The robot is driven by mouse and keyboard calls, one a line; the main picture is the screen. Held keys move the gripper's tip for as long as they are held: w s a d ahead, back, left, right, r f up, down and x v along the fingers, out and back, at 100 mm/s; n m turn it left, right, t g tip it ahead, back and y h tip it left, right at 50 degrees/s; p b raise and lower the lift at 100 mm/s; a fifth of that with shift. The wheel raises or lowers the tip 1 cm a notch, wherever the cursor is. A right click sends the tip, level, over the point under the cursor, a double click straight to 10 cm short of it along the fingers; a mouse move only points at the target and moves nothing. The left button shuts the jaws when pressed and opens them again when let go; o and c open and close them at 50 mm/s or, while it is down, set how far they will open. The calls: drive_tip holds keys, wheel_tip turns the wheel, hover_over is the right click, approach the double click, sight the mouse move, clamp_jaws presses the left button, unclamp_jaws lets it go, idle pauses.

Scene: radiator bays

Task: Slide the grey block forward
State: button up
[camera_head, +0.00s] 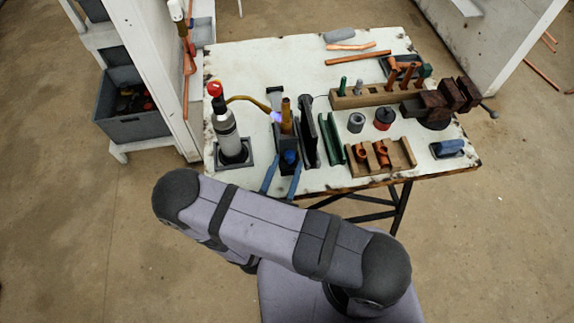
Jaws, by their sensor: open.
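A low grey piece (338,36) with rounded ends lies flat at the far edge of the white worktable (265,65); it is the thing most like a grey block, but I cannot tell for sure. A copper pipe piece (352,46) lies just in front of it, toward me. My arm crosses the foreground in front of the table. My gripper is not visible in this view, so its place relative to the grey piece does not show.
A torch bottle (225,130) stands at the table's left. Blue-handled pliers (268,174), a green channel (331,139), wooden racks (408,152) and a dark vise (437,105) crowd the front and right. The far left tabletop is clear. A white shelf post (150,60) stands left.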

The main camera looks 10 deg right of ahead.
drive_tip(key=shift+b+v, duration=1)
drive_tip(key=shift+v, duration=2.2)
drive_tip(key=d+r+m+h, duration=0.1)
drive_tip(key=r+m+g+p, duration=0.1)
drive_tip(key=m, duration=0.1)
drive_tip(key=shift+w+d+h, duration=0.3)
drive_tip(key=shift+d+h, duration=0.1)
drive_tip(key=s+d+r+m+g+y, duration=0.15)
drive_tip(key=s+d+m+g, duration=0.35)
drive_tip(key=m+g, duration=0.5)
drive_tip(key=s+d+r+m+g+y, duration=0.1)
drive_tip(key=s+d+m+g+y, duration=0.2)
drive_tip(key=s+d+m+g, duration=0.5)
drive_tip(key=w+a+r+m+t+y+b, duration=0.1)
drive_tip(key=w+a+r+m+t+y, duration=0.2)
drive_tip(key=w+m, duration=0.4)
drive_tip(key=shift+w+a+m+y, duration=0.3)
drive_tip(key=shift+a+m+y, duration=0.3)
drive_tip(key=shift+m+y, duration=0.65)
